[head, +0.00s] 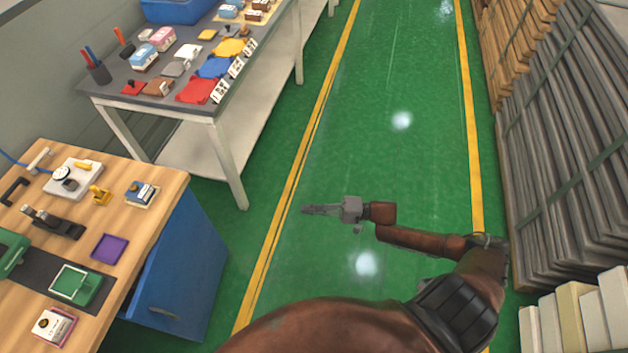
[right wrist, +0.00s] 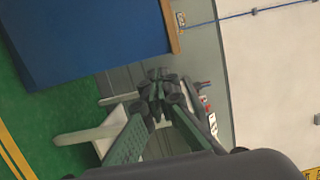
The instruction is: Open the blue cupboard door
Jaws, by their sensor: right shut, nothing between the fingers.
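The blue cupboard (head: 180,270) stands under the wooden worktop at the lower left of the head view. Its door looks closed, with a grey handle (head: 165,314) low on its face. In the right wrist view the cupboard's blue side (right wrist: 85,35) fills the upper left, and the handle does not show. My right gripper (head: 308,210) is over the green floor, to the right of the cupboard and apart from it, pointing left. Its fingers also show in the right wrist view (right wrist: 158,85), shut and empty. My left gripper is not in view.
The wooden worktop (head: 150,205) holds stamps, pads and a purple tray. A grey table (head: 185,110) with several coloured items stands behind it. Stacked grey boards (head: 565,150) line the right side. The green floor (head: 375,100) between the yellow lines is clear.

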